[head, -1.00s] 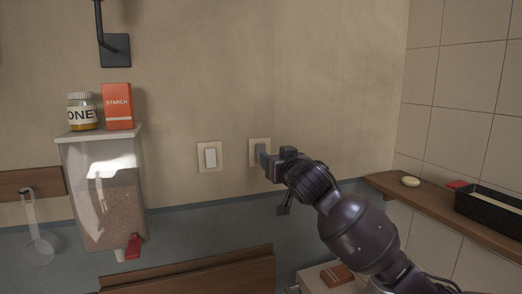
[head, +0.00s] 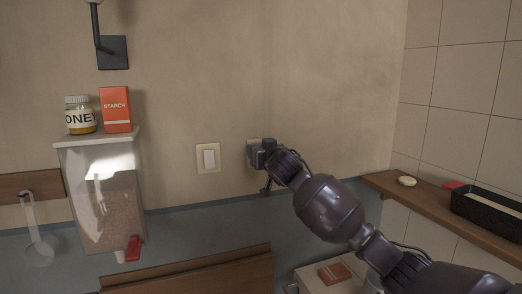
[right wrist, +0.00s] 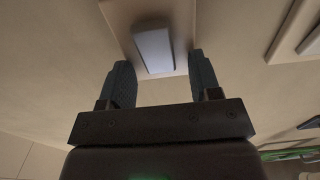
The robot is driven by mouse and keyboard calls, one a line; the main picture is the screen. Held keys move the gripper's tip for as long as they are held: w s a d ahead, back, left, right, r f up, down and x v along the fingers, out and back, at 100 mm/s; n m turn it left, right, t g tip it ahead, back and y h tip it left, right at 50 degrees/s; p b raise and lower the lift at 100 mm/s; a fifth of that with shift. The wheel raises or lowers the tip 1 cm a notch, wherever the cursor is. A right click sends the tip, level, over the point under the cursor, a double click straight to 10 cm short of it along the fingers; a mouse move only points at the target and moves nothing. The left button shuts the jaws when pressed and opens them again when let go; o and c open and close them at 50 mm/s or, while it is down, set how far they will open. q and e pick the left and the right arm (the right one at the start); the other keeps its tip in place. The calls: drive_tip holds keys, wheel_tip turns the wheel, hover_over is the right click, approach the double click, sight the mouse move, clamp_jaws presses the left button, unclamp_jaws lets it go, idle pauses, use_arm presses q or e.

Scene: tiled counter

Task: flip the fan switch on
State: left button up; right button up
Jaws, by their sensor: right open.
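Two light wall switches are on the plaster wall, with no labels that I can read. The left switch (head: 208,159) is in full view, a white rocker on a beige plate. The right switch plate (head: 252,142) is mostly hidden behind my right gripper (head: 261,155). In the right wrist view, a white rocker (right wrist: 153,50) on its plate lies between and just beyond the two dark fingers of my gripper (right wrist: 160,66). The fingers are open and empty, one on each side of the rocker. I cannot tell whether they touch the wall. My left gripper is not in view.
A clear dispenser (head: 104,205) hangs on the left, with a honey jar (head: 80,115) and starch box (head: 116,109) on top. A wooden shelf (head: 425,200) with a black tray (head: 490,212) is at right. The wall above the switches is clear.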

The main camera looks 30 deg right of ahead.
drive_tip(key=shift+c, duration=0.4)
drive_tip(key=c, duration=0.8)
drive_tip(key=t+b, duration=0.2)
drive_tip(key=b, duration=0.2)
drive_tip(key=t+b, duration=0.1)
drive_tip(key=b, duration=0.2)
drive_tip(key=shift+s+a+f+t+h+b, duration=0.1)
drive_tip(key=shift+s+f+t+h+b, duration=0.1)
drive_tip(key=shift+f+t+h+b, duration=0.2)
drive_tip(key=shift+c, duration=0.2)
drive_tip(key=o, duration=0.9)
